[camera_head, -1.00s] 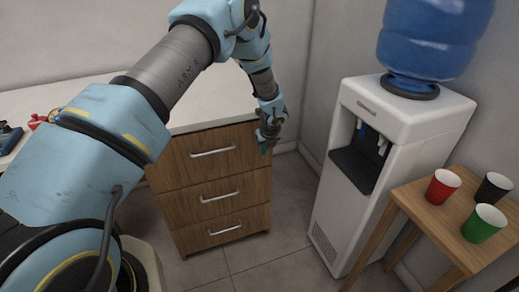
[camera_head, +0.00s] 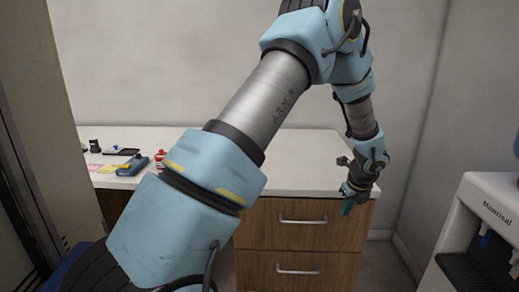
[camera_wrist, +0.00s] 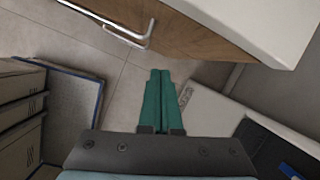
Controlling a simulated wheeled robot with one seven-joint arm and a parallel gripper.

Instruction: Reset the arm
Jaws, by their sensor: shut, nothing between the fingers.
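My arm crosses the head view from the lower left, rises to the top and bends down on the right. My gripper (camera_head: 347,207) hangs in front of the right end of the wooden drawer cabinet (camera_head: 262,222), just below the white counter top (camera_head: 290,180). In the wrist view the two green fingers of my gripper (camera_wrist: 160,75) lie side by side with no gap. Nothing is held between them. They point down over the tiled floor.
The white water dispenser (camera_head: 490,205) stands at the right. A blue device (camera_head: 132,165) and a small red object (camera_head: 160,158) lie on the counter's left part. In the wrist view, a drawer handle (camera_wrist: 125,35) and the counter corner (camera_wrist: 285,45) are near the fingers.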

